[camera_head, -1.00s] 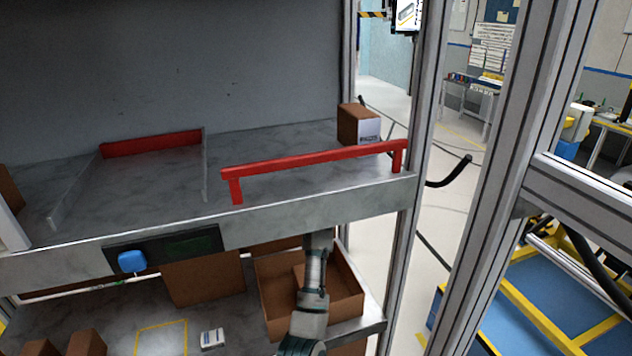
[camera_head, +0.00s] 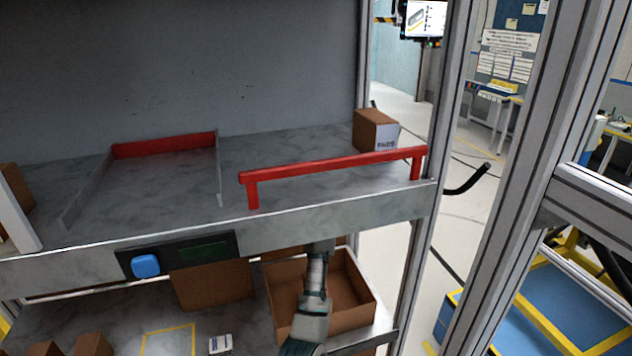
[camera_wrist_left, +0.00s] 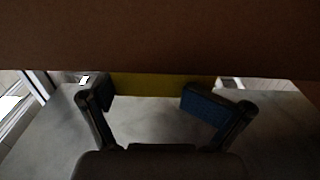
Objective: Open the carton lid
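A brown carton (camera_head: 352,318) stands on the lower shelf in the head view. Its top looks open, and I see into part of it. A brown cardboard panel (camera_head: 212,288) stands to its left; I cannot tell whether it is joined to the carton. One of my arms reaches up from the bottom centre, in front of the carton, and its end is hidden at the upper shelf's front edge. In the left wrist view my left gripper (camera_wrist_left: 152,100) is open, its fingers apart with nothing between them. A brown cardboard surface (camera_wrist_left: 160,35) fills the top, close ahead. My right gripper is not identifiable.
The upper shelf (camera_head: 300,207) carries a red rail (camera_head: 335,163) and a small carton (camera_head: 375,132). A blue button (camera_head: 146,265) sits on its front edge. A small white box (camera_head: 220,344) lies on the lower shelf beside a yellow-marked square. Metal posts stand right.

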